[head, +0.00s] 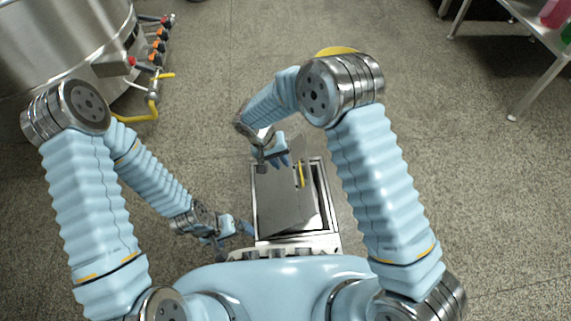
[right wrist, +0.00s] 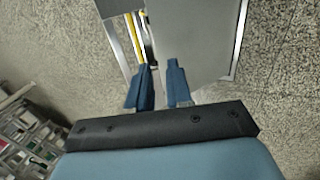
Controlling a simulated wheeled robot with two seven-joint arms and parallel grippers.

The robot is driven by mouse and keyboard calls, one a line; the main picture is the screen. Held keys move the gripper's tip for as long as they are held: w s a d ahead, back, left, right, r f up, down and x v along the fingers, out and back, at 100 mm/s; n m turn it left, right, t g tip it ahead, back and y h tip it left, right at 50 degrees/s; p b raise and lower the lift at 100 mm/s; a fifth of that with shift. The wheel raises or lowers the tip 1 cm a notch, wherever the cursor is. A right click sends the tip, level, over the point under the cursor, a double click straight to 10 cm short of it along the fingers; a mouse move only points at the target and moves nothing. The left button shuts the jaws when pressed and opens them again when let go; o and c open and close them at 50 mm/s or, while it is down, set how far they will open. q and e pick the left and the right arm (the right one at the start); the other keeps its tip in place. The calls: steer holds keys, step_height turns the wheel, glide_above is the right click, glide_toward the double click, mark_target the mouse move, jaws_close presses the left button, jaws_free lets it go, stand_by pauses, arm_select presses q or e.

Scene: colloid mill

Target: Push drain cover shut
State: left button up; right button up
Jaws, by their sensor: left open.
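The grey drain cover (head: 286,208) lies at a slant over the framed floor drain (head: 255,215) at the centre of the head view. A dark gap shows along its right side. A yellow bar (head: 301,175) is at its far right part. In the right wrist view the flat cover (right wrist: 195,40) and the yellow bar (right wrist: 137,38) lie beyond the fingers. My right gripper (right wrist: 161,85) is open, with nothing visible between its fingers; in the head view it is over the drain's far end (head: 278,161). My left gripper (head: 247,228) is open beside the drain's near left corner.
A large steel vessel (head: 60,40) with valves and yellow pipe (head: 140,116) stands at the upper left. A metal table (head: 540,30) is at the upper right. A shelf with items (right wrist: 30,140) shows in the right wrist view. The floor around the drain is clear.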

steer(key=p+v, duration=0.1)
steer(key=v, duration=0.8)
steer(key=shift+r, duration=0.4)
steer(key=shift+d+f, duration=0.1)
steer(key=shift+d, duration=0.05)
steer(key=g+y, duration=0.2)
steer(key=y, duration=0.3)
glide_toward(300, 218)
steer(key=w+a+f, duration=0.1)
steer(key=w+f, duration=0.1)
steer(key=w+a+f, duration=0.1)
steer(key=w, duration=0.1)
steer(key=shift+a+f, duration=0.25)
steer(key=shift+a, duration=0.1)
steer(key=s+d+f+y, duration=0.2)
steer(key=s, duration=0.1)
steer(key=s+d+f+m, duration=0.1)
steer(key=s, duration=0.1)
steer(key=shift+s+t+y, duration=0.2)
steer(key=shift+t+y, duration=0.2)
steer(key=s+d+m+t, duration=0.1)
steer(key=s+d+t, duration=0.1)
steer(key=s+d, duration=0.25)
step_height(300, 218, up, 12)
steer(key=a+p, duration=0.1)
steer(key=p, duration=1.2)
steer(key=shift+s+a+f, duration=0.2)
steer(key=shift+s, duration=0.1)
